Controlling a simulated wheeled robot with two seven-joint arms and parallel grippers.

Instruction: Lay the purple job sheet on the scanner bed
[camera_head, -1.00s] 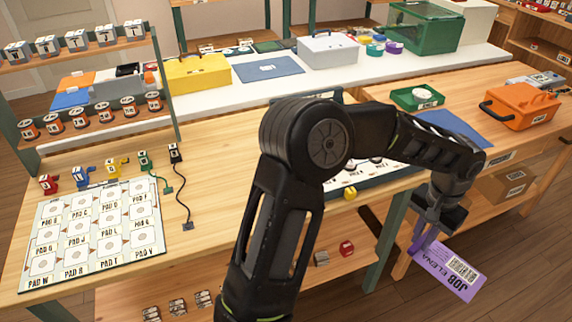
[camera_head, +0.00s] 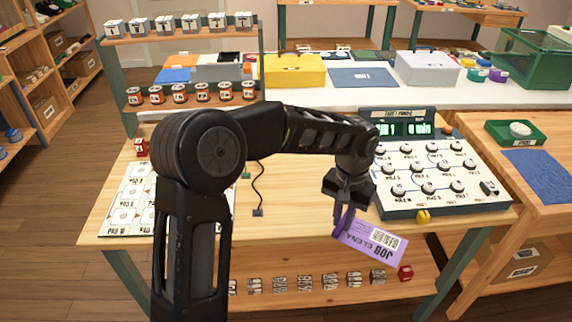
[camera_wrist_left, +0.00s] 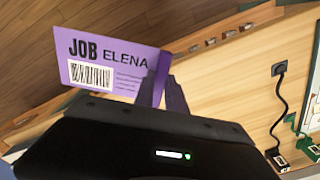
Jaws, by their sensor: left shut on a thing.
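The purple job sheet (camera_head: 370,243) reads "JOB ELENA" and carries a white barcode. My left gripper (camera_head: 343,217) is shut on its left edge and holds it tilted in front of the table's front edge, left of the dial panel. In the left wrist view the sheet (camera_wrist_left: 110,66) hangs from the fingertips (camera_wrist_left: 160,80) over the floor and the table edge. I cannot pick out a scanner bed for certain in either view. My right gripper is not in view.
The dial panel (camera_head: 440,207) with knobs and a lit green display stands on the table's right. The pad sheet (camera_head: 125,205) lies at left, partly behind my arm. A black cable (camera_head: 258,190) lies mid-table. A green tray (camera_head: 515,131) and a blue mat (camera_head: 543,172) are on the right table.

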